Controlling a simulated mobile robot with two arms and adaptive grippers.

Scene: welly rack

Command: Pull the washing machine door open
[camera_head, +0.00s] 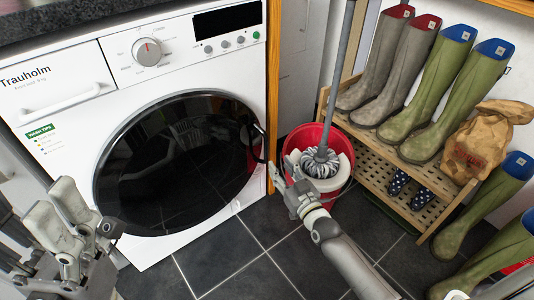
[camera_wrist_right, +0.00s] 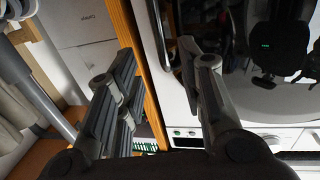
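The white washing machine (camera_head: 85,75) stands at the left in the head view. Its round, dark glass door (camera_head: 175,160) looks shut. A dark handle (camera_head: 257,140) sits at the door's right edge. My right gripper (camera_head: 281,168) is just below and right of this handle, with its fingers apart. In the right wrist view the gripper (camera_wrist_right: 157,65) is open and empty, with the wooden edge between its fingers and the dark door (camera_wrist_right: 255,50) to the right. I cannot make out handle contact. My left gripper (camera_head: 55,200) is open and empty, left of the door.
A red bucket (camera_head: 292,148) with a mop (camera_head: 322,155) stands right behind my right gripper. A wooden rack (camera_head: 370,150) with grey and green wellies and a brown bag (camera_head: 485,140) is at the right. Dark floor tiles (camera_head: 235,255) are clear in front of the machine.

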